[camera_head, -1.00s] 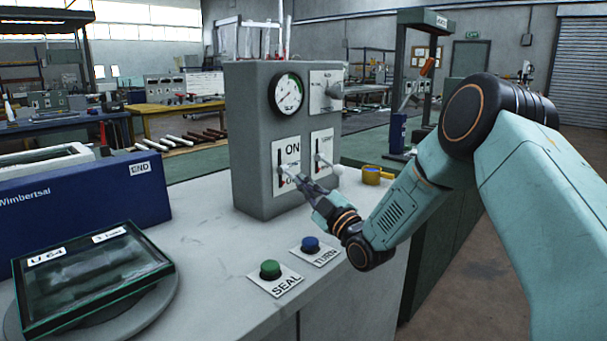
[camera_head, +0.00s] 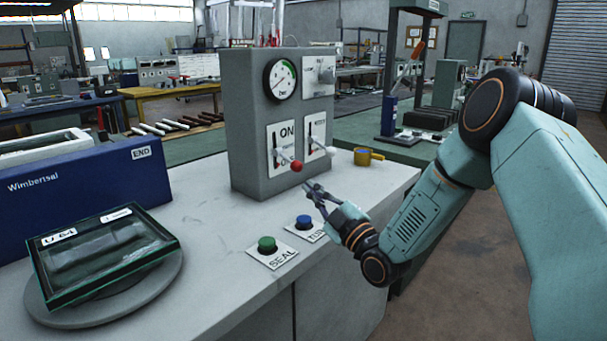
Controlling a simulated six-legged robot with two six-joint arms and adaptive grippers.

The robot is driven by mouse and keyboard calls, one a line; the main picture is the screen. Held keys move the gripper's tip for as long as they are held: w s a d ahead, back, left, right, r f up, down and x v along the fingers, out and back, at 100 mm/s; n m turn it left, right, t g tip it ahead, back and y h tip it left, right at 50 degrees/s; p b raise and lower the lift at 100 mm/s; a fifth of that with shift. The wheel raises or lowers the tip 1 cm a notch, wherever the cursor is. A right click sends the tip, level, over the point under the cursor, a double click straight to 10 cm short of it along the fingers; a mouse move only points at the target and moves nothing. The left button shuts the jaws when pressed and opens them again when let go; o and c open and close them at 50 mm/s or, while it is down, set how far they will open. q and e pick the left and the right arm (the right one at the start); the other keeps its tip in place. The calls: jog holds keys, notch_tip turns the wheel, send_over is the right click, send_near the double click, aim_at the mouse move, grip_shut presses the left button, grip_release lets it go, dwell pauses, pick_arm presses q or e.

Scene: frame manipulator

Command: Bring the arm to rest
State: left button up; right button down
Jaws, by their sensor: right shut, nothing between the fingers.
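My right arm comes in from the right, and its gripper (camera_head: 312,188) is shut and empty. It hangs over the bench in front of the grey control box (camera_head: 243,140), apart from the levers. The left lever, with a red knob (camera_head: 296,166), sits on the ON panel. A second lever with a pale knob (camera_head: 331,151) sits on the panel to its right. The blue button (camera_head: 304,222) is just below my gripper, and my gripper partly covers its label. My left gripper is not in view.
A green SEAL button (camera_head: 267,244) is on the bench front. A glass-topped case (camera_head: 105,252) rests on a round turntable (camera_head: 110,308) at left, before a blue END box (camera_head: 80,196). The bench middle is clear.

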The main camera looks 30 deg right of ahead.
jog(key=shift+s+f, duration=0.3)
jog(key=shift+s, duration=0.35)
jog(key=shift+a, duration=0.1)
